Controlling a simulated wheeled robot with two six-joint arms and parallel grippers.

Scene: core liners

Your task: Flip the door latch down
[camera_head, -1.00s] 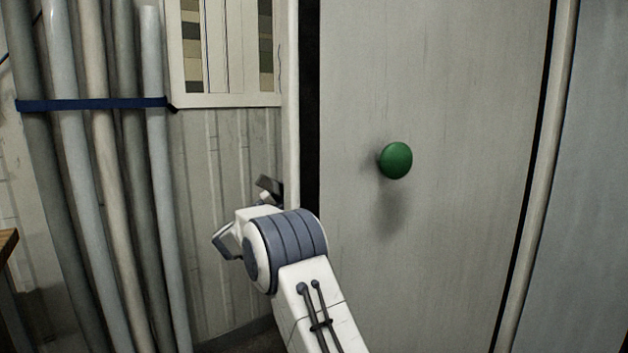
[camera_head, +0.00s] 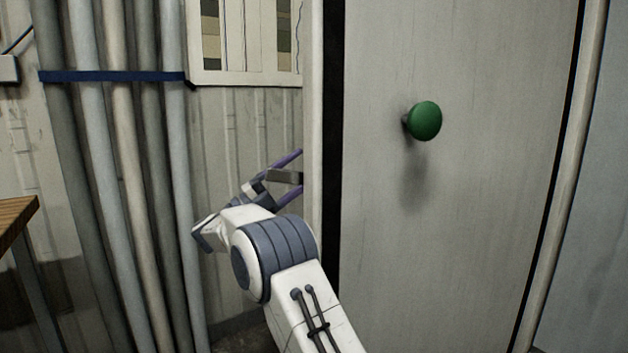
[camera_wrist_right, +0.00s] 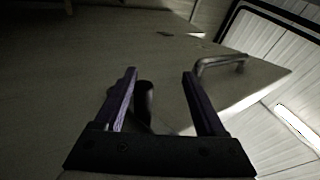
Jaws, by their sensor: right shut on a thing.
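A pale door (camera_head: 450,220) with a round green knob (camera_head: 424,121) fills the right of the head view. My right gripper (camera_head: 299,172) is at the door frame, left of the knob, its purple fingers passing behind the frame post. In the right wrist view, a dark rounded piece (camera_wrist_right: 144,100), perhaps the latch, lies between the fingers, nearer the left one. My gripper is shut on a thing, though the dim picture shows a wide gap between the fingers. A bent metal handle (camera_wrist_right: 220,64) sits beyond the right finger. My left gripper is not in view.
Several vertical pipes (camera_head: 120,200) tied by a blue strap (camera_head: 110,76) stand at the left. A framed panel (camera_head: 245,80) hangs on the wall above my gripper. A wooden table corner (camera_head: 18,215) is at the far left.

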